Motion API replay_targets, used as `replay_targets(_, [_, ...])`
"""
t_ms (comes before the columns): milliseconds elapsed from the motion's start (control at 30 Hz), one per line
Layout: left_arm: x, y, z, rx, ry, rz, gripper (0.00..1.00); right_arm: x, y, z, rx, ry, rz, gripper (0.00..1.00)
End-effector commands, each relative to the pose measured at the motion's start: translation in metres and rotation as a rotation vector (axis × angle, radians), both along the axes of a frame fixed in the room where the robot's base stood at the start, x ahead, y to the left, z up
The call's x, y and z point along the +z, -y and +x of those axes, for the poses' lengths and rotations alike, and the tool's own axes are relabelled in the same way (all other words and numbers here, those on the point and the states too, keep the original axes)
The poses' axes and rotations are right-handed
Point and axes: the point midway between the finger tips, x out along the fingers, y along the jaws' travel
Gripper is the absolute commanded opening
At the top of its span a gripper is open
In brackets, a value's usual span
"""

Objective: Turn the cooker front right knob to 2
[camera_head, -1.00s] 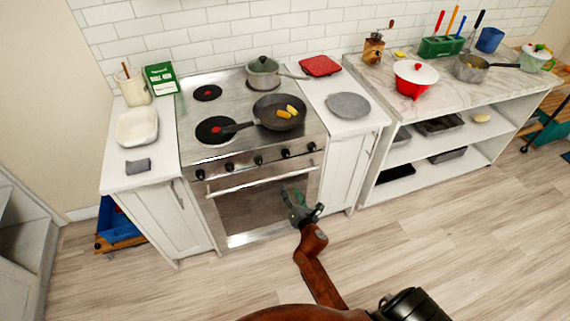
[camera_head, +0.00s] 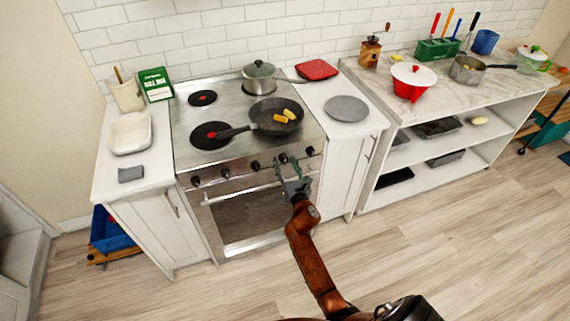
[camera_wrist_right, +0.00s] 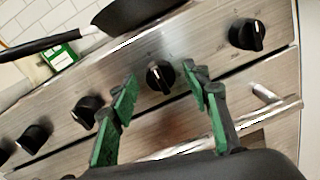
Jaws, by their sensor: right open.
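The cooker (camera_head: 185,158) has a row of black knobs along its steel front panel. My right gripper (camera_head: 289,161) is open in front of the panel's right part, its green-padded fingers pointing at the knobs. In the right wrist view, the second knob from the right (camera_wrist_right: 160,76) sits between the open fingertips, with a finger on each side. I cannot tell whether they touch it. The rightmost knob (camera_wrist_right: 246,34) is outside the fingers, to the right; it also shows in the head view (camera_head: 310,151). No labels are clearly readable. My left gripper is not in view.
A frying pan (camera_head: 265,118) with yellow food stands on the front right of the hob, its handle pointing left. A lidded pot (camera_head: 260,78) stands behind it. The oven handle (camera_head: 235,193) runs just below the knobs. White counters flank the cooker.

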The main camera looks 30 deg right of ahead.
Motion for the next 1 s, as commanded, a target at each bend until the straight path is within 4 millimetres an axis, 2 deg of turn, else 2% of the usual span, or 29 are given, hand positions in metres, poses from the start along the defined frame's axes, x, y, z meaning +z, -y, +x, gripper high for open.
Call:
replay_targets(200, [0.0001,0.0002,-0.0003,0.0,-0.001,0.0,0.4,0.0001,0.0,0.0,0.0,0.0,0.0,0.42])
replay_targets(800, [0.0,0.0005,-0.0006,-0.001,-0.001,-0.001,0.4,-0.0001,-0.0004,-0.0001,0.001,0.0,0.001,0.02])
replay_targets(1000, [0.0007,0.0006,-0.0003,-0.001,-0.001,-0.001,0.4,0.0,-0.0005,0.0,0.001,0.004,0.016,0.02])
